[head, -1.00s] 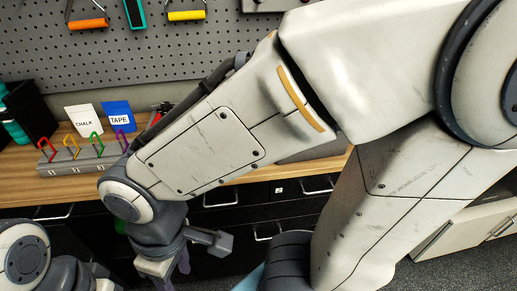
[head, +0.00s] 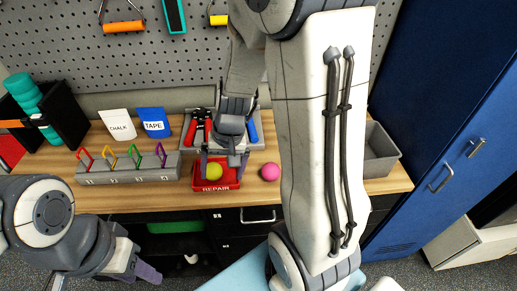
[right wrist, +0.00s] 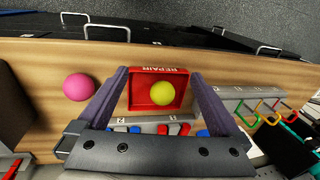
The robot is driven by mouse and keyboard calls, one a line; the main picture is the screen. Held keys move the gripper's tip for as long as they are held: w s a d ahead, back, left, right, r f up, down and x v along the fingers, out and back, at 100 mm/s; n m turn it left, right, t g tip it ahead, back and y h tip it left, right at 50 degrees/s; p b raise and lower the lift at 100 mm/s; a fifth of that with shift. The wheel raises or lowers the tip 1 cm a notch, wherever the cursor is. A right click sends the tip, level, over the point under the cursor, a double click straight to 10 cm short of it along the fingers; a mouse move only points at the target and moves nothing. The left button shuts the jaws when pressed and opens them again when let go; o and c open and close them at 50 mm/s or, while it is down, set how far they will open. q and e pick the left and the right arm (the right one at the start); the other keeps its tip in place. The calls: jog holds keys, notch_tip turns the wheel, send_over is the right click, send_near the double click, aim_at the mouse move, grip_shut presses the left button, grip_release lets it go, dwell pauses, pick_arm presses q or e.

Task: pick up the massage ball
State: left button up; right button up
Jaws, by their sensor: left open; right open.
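A yellow ball (head: 213,171) sits in the red tray marked REPAIR (head: 229,182) on the wooden bench; it also shows in the right wrist view (right wrist: 162,92). A pink ball (head: 270,172) lies on the bench just right of that tray, and at the left in the right wrist view (right wrist: 78,87). I cannot tell which is the massage ball. My right gripper (head: 224,168) is open and empty above the red tray, its fingers (right wrist: 158,74) on either side of the yellow ball in view. My left gripper (head: 148,272) is open and empty, low in front of the bench.
A grey rack with coloured carabiners (head: 130,168) stands left of the red tray. Behind it are the CHALK (head: 117,124) and TAPE (head: 153,122) packs. A grey tool tray with red-handled pliers (head: 199,126) lies behind. A grey bin (head: 381,155) is at the right end.

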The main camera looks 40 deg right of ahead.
jog(key=d+m+p, duration=0.2)
jog(key=d+m, duration=0.3)
jog(key=d, duration=0.5)
pick_arm(q)
notch_tip(320, 180, up, 5)
jog(key=p, duration=0.2)
pick_arm(e)
jog(key=m+h, duration=0.1)
jog(key=m, duration=0.2)
send_over(273, 166)
jog(key=s, duration=0.1)
jog(key=shift+s+a+f+t, duration=0.1)
jog(key=shift+f+t, duration=0.2)
jog(key=shift+f, duration=0.65)
jog(key=f, duration=0.1)
jog(key=f+b, duration=0.1)
jog(key=f, duration=0.1)
jog(key=f+b, duration=0.1)
jog(key=f, duration=0.1)
jog(key=shift+w, duration=0.35)
jog(key=shift+w+f+b, duration=0.2)
jog(key=shift+f+b, duration=0.5)
jog(key=shift+f, duration=0.65)
jog(key=shift+w+f+b, duration=0.2)
jog(key=shift+f+b, duration=0.5)
jog(key=shift+f, duration=0.65)
pick_arm(q)
notch_tip(273, 166, down, 4)
jog(key=shift+s+d+f, duration=0.1)
